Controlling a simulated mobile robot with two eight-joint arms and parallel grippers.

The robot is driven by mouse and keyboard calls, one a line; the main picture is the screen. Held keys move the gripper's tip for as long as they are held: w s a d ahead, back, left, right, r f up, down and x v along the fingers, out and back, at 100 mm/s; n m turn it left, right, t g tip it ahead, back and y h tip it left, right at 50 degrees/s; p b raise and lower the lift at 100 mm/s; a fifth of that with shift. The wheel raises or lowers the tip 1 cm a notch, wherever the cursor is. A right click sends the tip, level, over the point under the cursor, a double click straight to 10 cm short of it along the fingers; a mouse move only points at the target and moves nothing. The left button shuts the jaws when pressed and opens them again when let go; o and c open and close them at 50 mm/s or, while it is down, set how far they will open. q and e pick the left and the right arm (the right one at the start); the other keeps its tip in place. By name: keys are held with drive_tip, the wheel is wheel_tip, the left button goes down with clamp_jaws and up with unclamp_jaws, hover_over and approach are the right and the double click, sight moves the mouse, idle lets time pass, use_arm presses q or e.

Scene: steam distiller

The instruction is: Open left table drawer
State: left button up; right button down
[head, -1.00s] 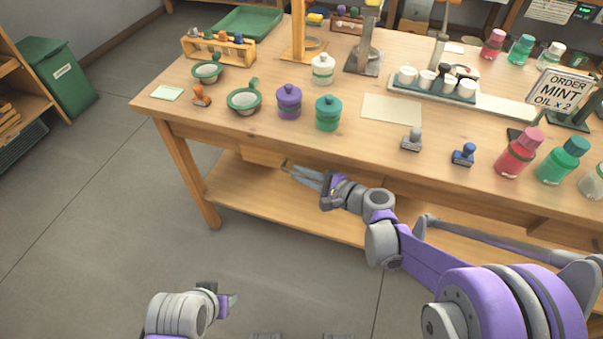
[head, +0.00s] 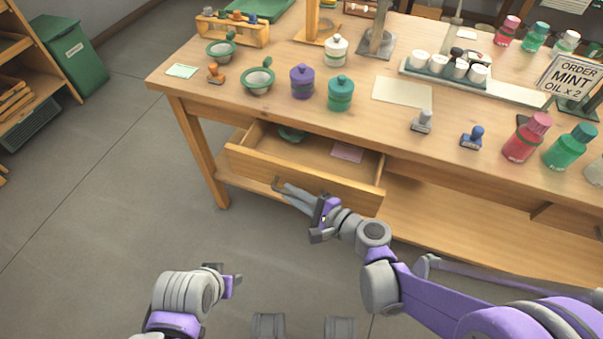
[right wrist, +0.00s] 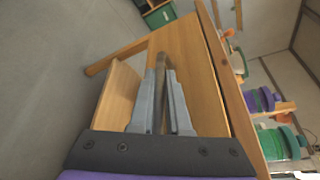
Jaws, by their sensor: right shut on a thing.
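The left table drawer (head: 315,180) is pulled out from under the wooden table's left part, and its inside shows. Its dark handle (head: 277,185) is at the front panel, mostly covered by my right gripper (head: 284,189). The right gripper is shut on the handle, and in the right wrist view its two grey fingers (right wrist: 161,75) lie either side of the dark handle bar. My left gripper (head: 234,282) is at the lower left of the head view, over the floor and away from the drawer. Whether its jaws are open is unclear.
A green item (head: 292,134) and a pink sheet (head: 348,152) lie in the drawer. The tabletop (head: 270,115) holds jars, bowls, stamps and bottles. A lower shelf (head: 450,220) runs beneath. The floor in front of the table is clear. A green bin (head: 70,55) stands at the left.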

drive_tip(key=s+a, duration=0.3)
drive_tip(key=s, duration=0.7)
drive_tip(key=shift+s+a, duration=0.25)
drive_tip(key=shift+s, duration=0.1)
drive_tip(key=c, duration=1.2)
unclamp_jaws()
drive_tip(key=shift+o, duration=0.2)
drive_tip(key=shift+d, duration=0.1)
drive_tip(key=p+v, duration=0.2)
drive_tip(key=v, duration=0.8)
drive_tip(key=shift+s+d, duration=0.25)
